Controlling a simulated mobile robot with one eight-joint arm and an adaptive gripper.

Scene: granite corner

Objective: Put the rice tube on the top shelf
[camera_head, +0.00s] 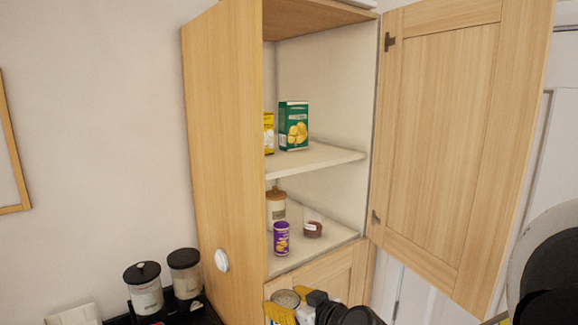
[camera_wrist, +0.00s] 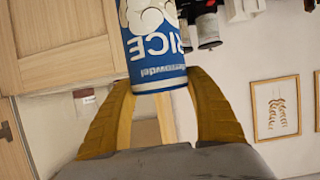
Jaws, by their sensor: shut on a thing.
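The rice tube (camera_wrist: 152,45) is a blue and white cylinder with "RICE" lettering, upside down in the wrist view. My gripper (camera_wrist: 160,85) has its yellow fingers on both sides of the tube and is shut on it. In the head view my gripper (camera_head: 287,309) is at the bottom edge, below the cabinet's shelves, with the tube's round top (camera_head: 286,299) between the fingers. The top shelf (camera_head: 335,156) holds a green box (camera_head: 293,126) and a yellow box (camera_head: 268,132). Its right front part is bare.
The lower shelf (camera_head: 283,264) holds a purple can (camera_head: 281,238), a dark red jar (camera_head: 312,229) and a lidded jar (camera_head: 276,208). The cabinet door (camera_head: 440,140) stands open at the right. Black-lidded canisters (camera_head: 145,289) stand at the lower left.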

